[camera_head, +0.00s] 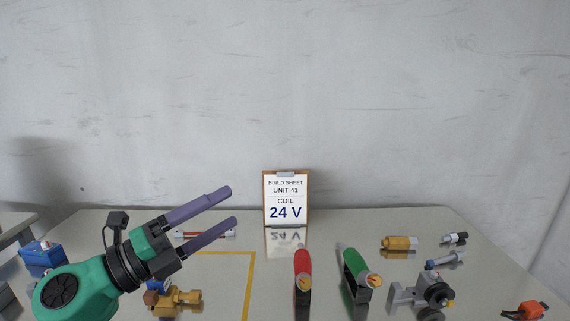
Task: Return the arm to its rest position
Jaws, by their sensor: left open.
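My left arm comes in from the left, green with a black wrist. My left gripper (225,208) has two purple fingers that are apart with nothing between them. It points up and right, above the left part of the table. A brass fitting (175,301) with a blue part shows just below the wrist, partly hidden by it. A red and white thin item (215,235) lies behind the fingers and is partly covered by them. My right gripper is not in view.
The grey table (370,225) carries a clipboard sign (286,199), a red-handled item (302,265), a green-handled item (354,268), a brass cylinder (398,242), a bolt-like part (445,259), a grey bracket with black knobs (433,293) and an orange part (526,310). A blue box (42,257) is at left.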

